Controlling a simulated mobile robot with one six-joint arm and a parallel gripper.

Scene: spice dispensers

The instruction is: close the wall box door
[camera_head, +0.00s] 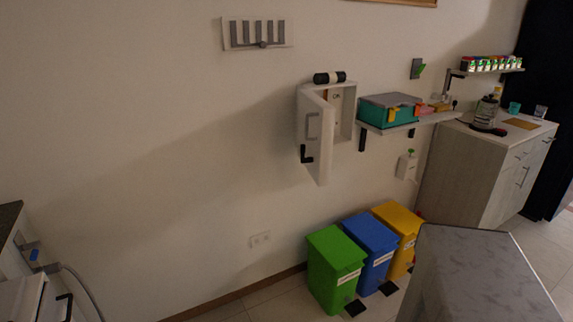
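The wall box (348,106) is a white cabinet fixed to the wall at the picture's centre right. Its door (317,157) stands open, hinged on the left and swung out toward me. The door carries a grey plate (313,126) and a black handle (306,155). Part of the box's inside shows to the right of the door, with small lettering on the back. A black cylinder with a light band (330,78) sits on top of the box. My gripper is not in view.
A shelf (425,120) with a teal and grey case (389,110) is right of the box. Green (335,268), blue (371,250) and yellow (399,236) bins stand below. A grey-topped counter (480,275) is at front right. The wall left of the box is mostly clear.

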